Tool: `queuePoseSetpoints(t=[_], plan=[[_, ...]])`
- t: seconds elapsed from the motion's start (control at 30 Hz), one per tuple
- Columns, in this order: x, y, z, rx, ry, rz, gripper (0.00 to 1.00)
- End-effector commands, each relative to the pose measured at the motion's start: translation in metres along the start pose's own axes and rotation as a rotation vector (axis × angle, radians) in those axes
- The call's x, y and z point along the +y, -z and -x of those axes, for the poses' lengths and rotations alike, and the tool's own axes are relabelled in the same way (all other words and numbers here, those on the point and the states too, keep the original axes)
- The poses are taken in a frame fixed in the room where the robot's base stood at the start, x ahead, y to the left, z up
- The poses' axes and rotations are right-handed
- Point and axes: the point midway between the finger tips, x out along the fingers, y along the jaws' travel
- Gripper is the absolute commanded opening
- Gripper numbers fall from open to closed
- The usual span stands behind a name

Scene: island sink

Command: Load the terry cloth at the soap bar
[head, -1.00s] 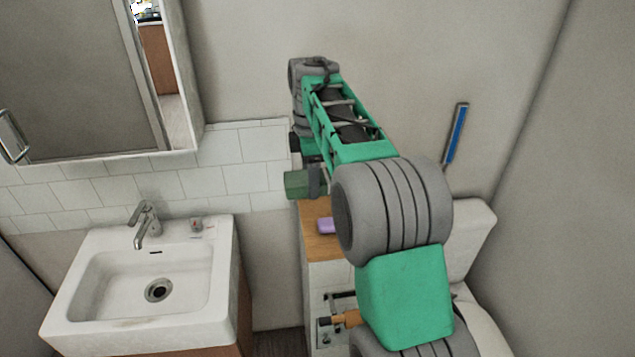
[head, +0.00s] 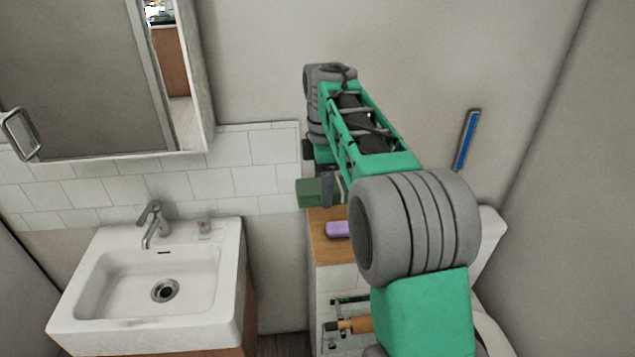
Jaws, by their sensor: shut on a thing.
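The terry cloth (head: 307,193) is a dark green folded block at the end of my arm, left of the green link. My gripper (head: 325,190) is shut on it; one grey finger shows at the cloth's right side, and the rest is mostly hidden behind my arm. The soap bar (head: 337,229) is lilac and lies on the wooden top of a narrow cabinet (head: 327,252). In the picture the cloth is above and left of the soap bar, apart from it. My arm hides the right part of the cabinet top.
A white sink (head: 95,290) with a faucet (head: 151,222) stands to the left. A mirror cabinet (head: 185,90) hangs above it. A toilet (head: 487,235) is partly hidden at the right, below a blue wall-side object (head: 467,139). A roll holder (head: 353,325) is on the cabinet's front.

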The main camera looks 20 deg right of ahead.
Motion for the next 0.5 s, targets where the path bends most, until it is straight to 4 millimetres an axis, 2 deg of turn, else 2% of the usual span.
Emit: queuePoseSetpoints(t=[0.1,0.2,0.37,0.5], plan=[[-0.007,-0.031,-0.016,0.0,0.001,-0.007,0.35],[-0.01,-0.043,-0.026,0.0,0.0,-0.003,0.35],[-0.01,-0.044,-0.039,0.0,0.0,-0.001,0.35],[-0.01,-0.045,-0.057,0.0,0.0,-0.001,0.35]])
